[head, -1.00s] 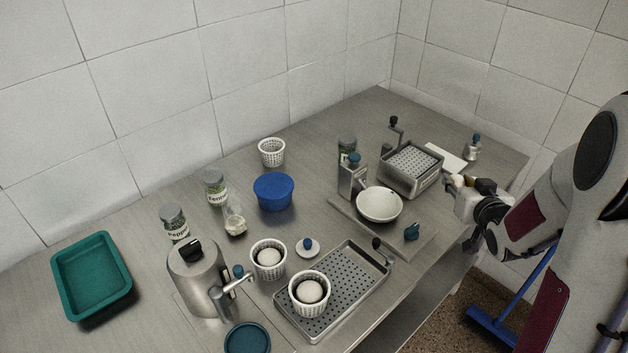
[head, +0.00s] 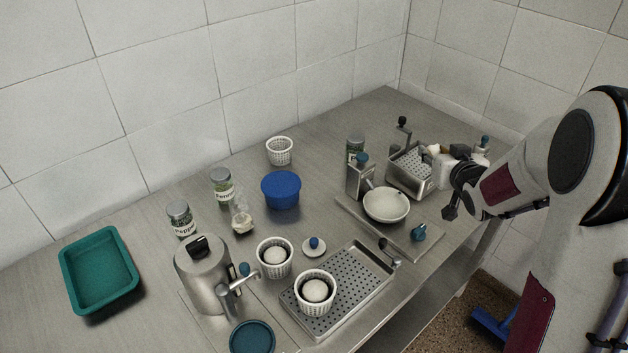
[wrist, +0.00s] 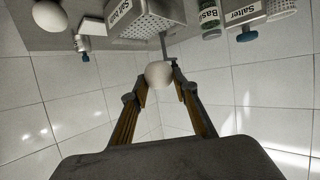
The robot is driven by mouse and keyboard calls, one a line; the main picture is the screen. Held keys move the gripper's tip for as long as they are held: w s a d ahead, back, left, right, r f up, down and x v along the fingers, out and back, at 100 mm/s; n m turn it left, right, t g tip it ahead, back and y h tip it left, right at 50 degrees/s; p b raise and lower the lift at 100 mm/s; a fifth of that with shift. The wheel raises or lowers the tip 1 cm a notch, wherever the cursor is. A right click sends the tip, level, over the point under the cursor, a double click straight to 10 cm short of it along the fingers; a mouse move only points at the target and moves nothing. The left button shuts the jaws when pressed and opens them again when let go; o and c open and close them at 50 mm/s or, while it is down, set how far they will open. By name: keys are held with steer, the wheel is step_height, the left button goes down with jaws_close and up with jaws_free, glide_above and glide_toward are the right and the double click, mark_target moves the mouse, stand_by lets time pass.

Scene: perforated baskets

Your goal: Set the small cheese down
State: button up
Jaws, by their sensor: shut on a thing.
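My gripper (wrist: 158,88) is shut on a small white ball, the small cheese (wrist: 158,73), held between its fingertips in the wrist view. In the head view my gripper (head: 438,158) is at the right end of the counter, overlapping the right side of the perforated metal salt bath (head: 410,180). The cheese shows only as a small pale patch there. The salt bath (wrist: 150,28) also shows at the top of the wrist view. I cannot tell the exact height of the cheese above the counter.
Another white ball (wrist: 50,15) lies left of a small valved fitting (wrist: 82,42). The salter (head: 358,180), a basil jar (head: 355,148) and a white bowl (head: 386,205) stand left of the salt bath. White baskets (head: 275,262) with balls are farther left.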

steer(key=w+a+n+y, duration=0.1)
steer(key=w+a, duration=0.2)
steer(key=a, duration=0.4)
steer(key=w+a+n+y, duration=0.1)
steer(key=w+a, duration=0.2)
steer(key=a, duration=0.4)
steer(key=n+g+y, duration=0.1)
steer(key=y, duration=0.1)
glide_above(316, 183)
step_height(316, 183, down, 4)
steer(key=shift+s+f, duration=0.1)
steer(key=shift+f, duration=0.45)
steer(key=shift+f, duration=3.15)
steer(key=shift+f, duration=0.1)
steer(key=shift+f, duration=1.75)
steer(key=shift+f, duration=0.15)
